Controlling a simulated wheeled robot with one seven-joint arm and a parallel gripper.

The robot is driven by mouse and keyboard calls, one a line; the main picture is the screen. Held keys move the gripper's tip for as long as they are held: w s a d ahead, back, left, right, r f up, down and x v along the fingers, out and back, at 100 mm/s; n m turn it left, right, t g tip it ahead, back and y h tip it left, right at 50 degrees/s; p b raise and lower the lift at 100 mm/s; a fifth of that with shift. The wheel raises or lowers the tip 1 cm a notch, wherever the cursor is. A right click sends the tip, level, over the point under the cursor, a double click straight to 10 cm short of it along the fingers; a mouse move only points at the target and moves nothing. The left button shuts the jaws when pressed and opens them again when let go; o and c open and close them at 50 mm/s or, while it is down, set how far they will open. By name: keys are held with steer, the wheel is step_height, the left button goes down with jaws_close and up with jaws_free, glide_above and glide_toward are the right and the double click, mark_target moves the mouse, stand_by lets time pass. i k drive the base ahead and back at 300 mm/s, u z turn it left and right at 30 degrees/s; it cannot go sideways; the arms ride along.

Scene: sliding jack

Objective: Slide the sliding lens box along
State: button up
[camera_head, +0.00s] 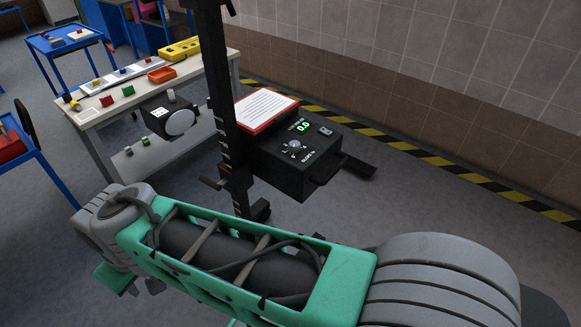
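The sliding lens box (300,158) is a black box near the middle of the head view, beside a dark upright column (222,90). Its top has a dial and a green display reading 0.0. A red-edged panel with a printed white sheet (264,109) is at its back left. A black handle-like bar (345,172) sticks out at its right. My grey and green arm crosses the foreground below the box, with a visible gap in the picture. My gripper's fingers do not show; the arm's far end is at lower left, and any hold is hidden.
A workbench (88,117) with small coloured blocks and trays stands left of the column. A black unit with a round white face (180,122) is in front of it. Blue carts are farther left. A tiled wall with a yellow-black floor stripe (440,162) runs behind; floor at right is clear.

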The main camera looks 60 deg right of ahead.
mark_target(266, 155)
steer(key=u, duration=0.1)
steer(key=k, duration=0.65)
steer(key=z, duration=1.2)
steer(key=i, duration=0.5)
steer(key=u, duration=0.05)
